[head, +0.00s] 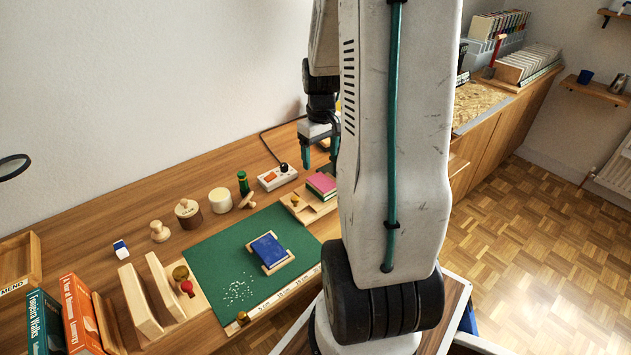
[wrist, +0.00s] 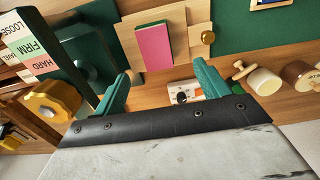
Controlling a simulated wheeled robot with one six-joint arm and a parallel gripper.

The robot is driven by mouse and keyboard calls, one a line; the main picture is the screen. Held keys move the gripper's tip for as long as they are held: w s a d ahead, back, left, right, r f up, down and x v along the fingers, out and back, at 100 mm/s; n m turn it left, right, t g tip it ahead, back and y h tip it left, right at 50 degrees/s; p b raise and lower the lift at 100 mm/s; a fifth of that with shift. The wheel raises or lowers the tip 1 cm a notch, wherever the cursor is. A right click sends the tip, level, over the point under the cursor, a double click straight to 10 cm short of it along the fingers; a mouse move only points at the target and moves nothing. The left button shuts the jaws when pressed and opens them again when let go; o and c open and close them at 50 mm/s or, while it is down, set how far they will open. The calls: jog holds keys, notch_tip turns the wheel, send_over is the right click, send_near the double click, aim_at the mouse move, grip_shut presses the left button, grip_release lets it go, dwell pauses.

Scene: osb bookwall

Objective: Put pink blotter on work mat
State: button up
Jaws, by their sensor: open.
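The pink blotter (head: 322,182) lies flat on a small wooden tray (head: 300,208) just right of the green work mat (head: 205,254). A green layer shows under its pink top. In the wrist view the pink blotter (wrist: 155,47) lies on pale wood, ahead of my fingertips. My gripper (head: 320,157) is open and empty, above and behind the blotter, apart from it. In the wrist view the teal fingers of my gripper (wrist: 162,73) are spread wide. A blue book-like piece (head: 268,250) with wooden edges lies on the mat, with white crumbs (head: 238,289) in front.
A white box with a dark knob (head: 277,178) stands left of the tray. A green bottle (head: 243,183), a cream jar (head: 220,200) and wooden tools line the mat's back edge. Wooden press boards (head: 145,295) stand left. The mat's upper left is bare.

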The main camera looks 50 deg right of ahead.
aim_at(322, 182)
jog(key=f, duration=0.9)
jog(key=shift+d, duration=0.4)
jog(key=c, duration=1.1)
jog(key=shift+r, duration=0.1)
jog(key=shift+c, duration=0.2)
